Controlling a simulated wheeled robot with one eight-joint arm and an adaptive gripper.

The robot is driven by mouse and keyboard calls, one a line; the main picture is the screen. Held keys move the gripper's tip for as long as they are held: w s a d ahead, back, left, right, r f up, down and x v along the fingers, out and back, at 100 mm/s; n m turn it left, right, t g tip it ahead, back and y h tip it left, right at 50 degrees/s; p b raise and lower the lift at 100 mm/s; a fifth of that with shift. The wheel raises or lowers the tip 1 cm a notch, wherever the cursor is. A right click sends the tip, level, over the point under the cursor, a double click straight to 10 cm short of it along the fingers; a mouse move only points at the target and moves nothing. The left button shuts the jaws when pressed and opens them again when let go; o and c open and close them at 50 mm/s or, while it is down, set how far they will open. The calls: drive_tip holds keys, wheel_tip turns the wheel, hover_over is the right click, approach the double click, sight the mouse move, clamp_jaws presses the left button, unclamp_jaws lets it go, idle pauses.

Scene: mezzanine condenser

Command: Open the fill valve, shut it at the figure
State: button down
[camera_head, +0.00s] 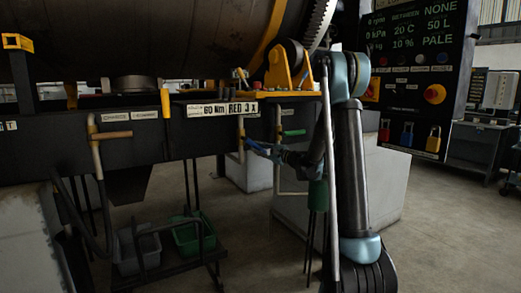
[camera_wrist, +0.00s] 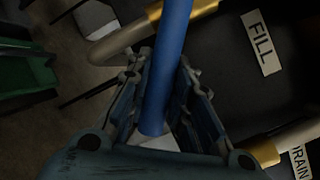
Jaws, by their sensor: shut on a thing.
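The fill valve's blue lever (camera_wrist: 166,70) runs between the fingers of my gripper (camera_wrist: 163,80) in the wrist view, and the gripper is shut on it. A pipe with a brass collar (camera_wrist: 183,9) passes beside the lever, near the FILL label (camera_wrist: 262,42). In the head view my gripper (camera_head: 262,150) is at the blue lever below the dark front rail, and the arm hides part of it. The display board (camera_head: 415,50) reads 50 L, 20 C, 10 %, NONE and PALE; its left figures are partly cut off.
A DRAIN label (camera_wrist: 300,162) and a green handle (camera_head: 293,133) are close on the right. An orange handle (camera_head: 112,135) sits by the CHARGE label on the left. A green bin (camera_head: 193,236) and a grey bin (camera_head: 137,250) stand below. Open floor lies right.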

drive_tip(key=shift+s+f+m, duration=0.1)
drive_tip(key=shift+f+m, duration=0.1)
drive_tip(key=shift+m, duration=0.1)
drive_tip(key=c, duration=1.4)
unclamp_jaws()
drive_tip(key=shift+a, duration=0.1)
drive_tip(key=v, duration=1.2)
drive_tip(key=shift+f, duration=0.2)
